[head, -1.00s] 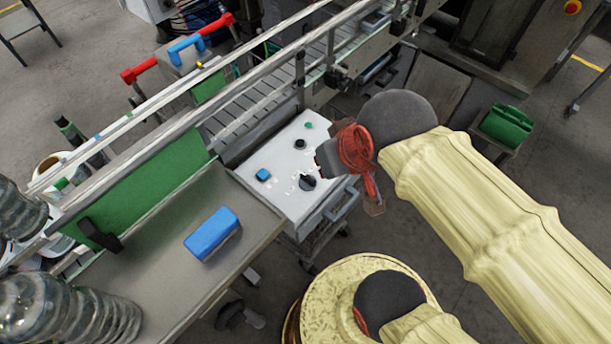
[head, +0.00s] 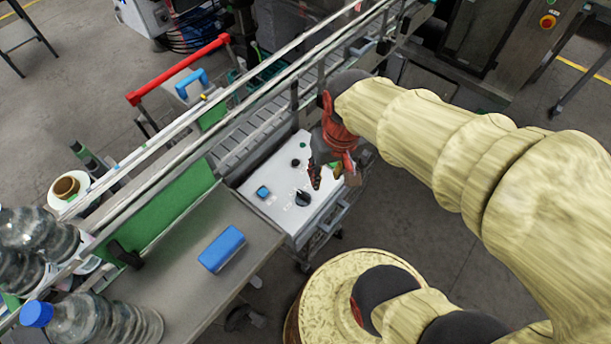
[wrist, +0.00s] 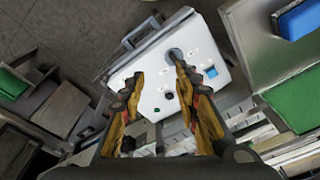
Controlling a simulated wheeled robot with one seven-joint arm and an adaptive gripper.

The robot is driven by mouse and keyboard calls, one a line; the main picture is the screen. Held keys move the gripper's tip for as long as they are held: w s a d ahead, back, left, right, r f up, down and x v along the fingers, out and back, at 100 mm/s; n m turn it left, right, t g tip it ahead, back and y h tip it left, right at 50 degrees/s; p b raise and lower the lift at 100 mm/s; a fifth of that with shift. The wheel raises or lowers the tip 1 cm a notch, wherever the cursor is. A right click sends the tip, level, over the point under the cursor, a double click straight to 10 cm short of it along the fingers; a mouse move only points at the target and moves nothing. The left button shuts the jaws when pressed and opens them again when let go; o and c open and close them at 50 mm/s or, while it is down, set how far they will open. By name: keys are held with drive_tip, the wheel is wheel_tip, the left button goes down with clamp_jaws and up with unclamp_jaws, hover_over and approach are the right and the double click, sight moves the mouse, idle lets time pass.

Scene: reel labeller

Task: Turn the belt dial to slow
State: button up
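The white control panel (head: 283,212) carries a black dial (head: 303,198) near its front edge, with small marks around it that are too small to read. In the wrist view the dial (wrist: 175,54) shows dark grey near the tip of the right-hand finger. My gripper (head: 316,180) points down over the panel's right side, just above and right of the dial. In the wrist view my gripper (wrist: 160,73) is open, with nothing between its two yellow-black fingers but the white panel (wrist: 150,70) behind them. I cannot tell whether a finger touches the dial.
The panel also bears a blue button (head: 263,192), a small black knob (head: 295,162) and a green button (wrist: 155,110). A handle bar (wrist: 143,30) runs along its front side. A steel table with a blue block (head: 222,249) stands left; conveyor rails (head: 250,97) run behind.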

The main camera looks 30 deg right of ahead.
drive_tip(key=shift+o, duration=0.5)
drive_tip(key=shift+w+d+r+m+g+p, duration=0.3)
drive_tip(key=shift+m+g+p, duration=0.15)
drive_tip(key=shift+p, duration=0.6)
drive_tip(key=o, duration=0.4)
drive_tip(key=m+p, duration=0.1)
drive_tip(key=p, duration=0.1)
drive_tip(key=w+f+m+g+y+p, duration=0.1)
drive_tip(key=p, duration=0.1)
drive_tip(key=f+m+g+y+p, duration=0.1)
drive_tip(key=p, duration=0.1)
drive_tip(key=shift+w+d+f+g+p, duration=0.2)
drive_tip(key=shift+d+f+g+p, duration=0.05)
drive_tip(key=shift+d+p, duration=0.05)
drive_tip(key=shift+c, duration=0.2)
drive_tip(key=m+y+p, duration=0.2)
drive_tip(key=m+p, duration=0.1)
drive_tip(key=m, duration=0.5)
approach(305, 193)
drive_tip(key=f, duration=0.2)
drive_tip(key=shift+n, duration=0.35)
drive_tip(key=shift+a+p+x, duration=0.15)
drive_tip(key=shift+p+x, duration=0.05)
drive_tip(key=shift+x, duration=1.55)
drive_tip(key=shift+a+p+x, duration=0.2)
drive_tip(key=shift+x, duration=1.55)
drive_tip(key=shift+r, duration=0.1)
drive_tip(key=shift+c, duration=0.3)
drive_tip(key=c, duration=1.1)
